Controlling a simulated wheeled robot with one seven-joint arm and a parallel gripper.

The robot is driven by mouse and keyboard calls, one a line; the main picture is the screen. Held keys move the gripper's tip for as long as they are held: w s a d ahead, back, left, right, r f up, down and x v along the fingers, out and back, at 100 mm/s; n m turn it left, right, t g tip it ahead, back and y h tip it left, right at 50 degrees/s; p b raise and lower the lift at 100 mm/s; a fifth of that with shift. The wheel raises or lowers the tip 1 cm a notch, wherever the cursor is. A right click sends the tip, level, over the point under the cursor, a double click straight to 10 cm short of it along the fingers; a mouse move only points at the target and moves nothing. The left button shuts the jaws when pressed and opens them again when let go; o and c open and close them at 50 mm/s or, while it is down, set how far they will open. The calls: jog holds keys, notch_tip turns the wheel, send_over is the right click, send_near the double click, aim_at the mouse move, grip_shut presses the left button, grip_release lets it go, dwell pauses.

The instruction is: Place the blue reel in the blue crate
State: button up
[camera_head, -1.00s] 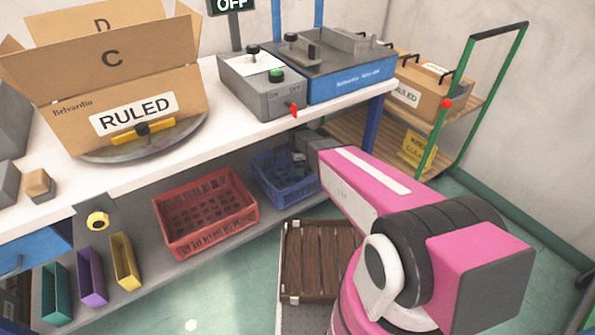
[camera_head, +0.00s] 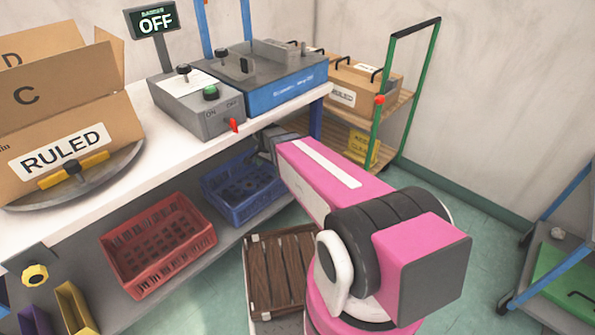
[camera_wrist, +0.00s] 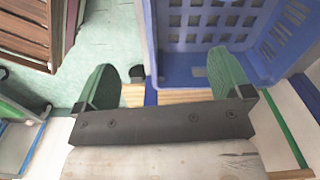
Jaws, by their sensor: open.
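The blue crate (camera_head: 232,208) stands on the lower shelf under the white bench, right of the red crate. Its wall and gridded floor also show in the wrist view (camera_wrist: 185,50). My gripper (camera_wrist: 165,80) is open, with its two green-padded fingers spread and nothing between them. It is beside the crate's edge, with one fingertip overlapping the crate in the wrist view. In the head view my gripper (camera_head: 268,143) is small and dark at the crate's far right corner. I cannot make out the blue reel; dark shapes inside the crate are too unclear to tell.
The red crate (camera_head: 160,250) is left of the blue crate. A slatted wooden crate (camera_head: 278,275) stands in front. The bench edge (camera_head: 240,136) overhangs the shelf. A green-handled trolley (camera_head: 385,110) stands behind. Floor at right is clear up to another trolley (camera_head: 560,265).

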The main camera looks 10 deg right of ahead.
jog(key=s+d+r+n, duration=0.3)
jog(key=s+d+n, duration=0.1)
jog(key=s+d, duration=0.1)
jog(key=s+d+r+n, duration=0.3)
jog(key=s+d+n, duration=0.2)
jog(key=s, duration=0.3)
jog(key=shift+d+r, duration=0.3)
jog(key=shift+r, duration=0.05)
jog(key=shift+s, duration=0.1)
